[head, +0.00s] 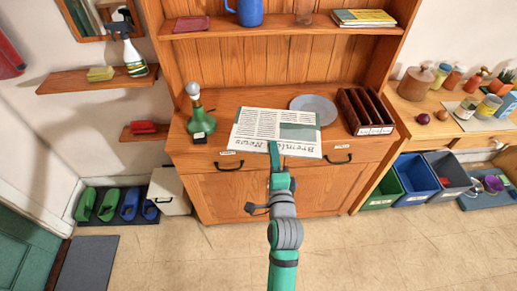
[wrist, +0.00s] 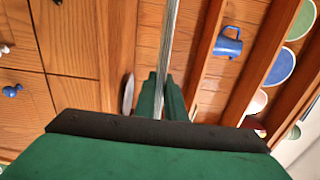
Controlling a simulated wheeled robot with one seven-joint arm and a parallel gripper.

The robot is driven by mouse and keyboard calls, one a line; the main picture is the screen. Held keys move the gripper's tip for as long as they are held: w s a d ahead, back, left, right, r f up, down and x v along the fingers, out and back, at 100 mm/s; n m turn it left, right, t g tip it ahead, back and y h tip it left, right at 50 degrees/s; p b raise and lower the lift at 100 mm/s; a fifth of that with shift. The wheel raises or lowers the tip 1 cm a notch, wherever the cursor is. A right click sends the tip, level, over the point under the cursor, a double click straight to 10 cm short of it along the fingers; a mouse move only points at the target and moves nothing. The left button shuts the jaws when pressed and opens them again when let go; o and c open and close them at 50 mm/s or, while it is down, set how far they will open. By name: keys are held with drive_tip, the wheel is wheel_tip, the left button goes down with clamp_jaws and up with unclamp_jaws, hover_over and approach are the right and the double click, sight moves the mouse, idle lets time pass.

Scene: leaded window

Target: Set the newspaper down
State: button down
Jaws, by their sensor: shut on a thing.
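The newspaper (head: 262,124), a white printed sheet headed "Bremin News", shows over the front part of the wooden dresser's counter (head: 225,97) in the head view. My gripper (head: 275,150) is at its near edge, shut on it. In the wrist view the newspaper (wrist: 170,45) is a thin grey strip seen edge-on, running up from between the green fingers of my gripper (wrist: 161,95). I cannot tell whether the newspaper touches the counter. It hides part of the counter beneath or behind it.
On the counter, a green bottle-shaped object (head: 199,118) stands left of the newspaper. A grey plate (head: 314,108) lies behind its right side, and a dark wooden rack (head: 365,112) stands to the right. Shelves rise behind. The floor in front is clear.

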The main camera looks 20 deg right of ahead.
sight(261, 146)
drive_tip(key=w, duration=0.2)
drive_tip(key=w+a+f, duration=0.2)
drive_tip(key=w, duration=0.1)
drive_tip(key=shift+w+f, duration=0.25)
drive_tip(key=shift+w, duration=0.1)
drive_tip(key=w+a+f, duration=0.1)
drive_tip(key=w+f, duration=0.3)
drive_tip(key=f, duration=0.4)
drive_tip(key=shift+w+f, duration=0.15)
drive_tip(key=shift+f, duration=0.25)
drive_tip(key=shift+f, duration=0.1)
drive_tip(key=c, duration=1.8)
unclamp_jaws()
drive_tip(key=shift+f, duration=0.1)
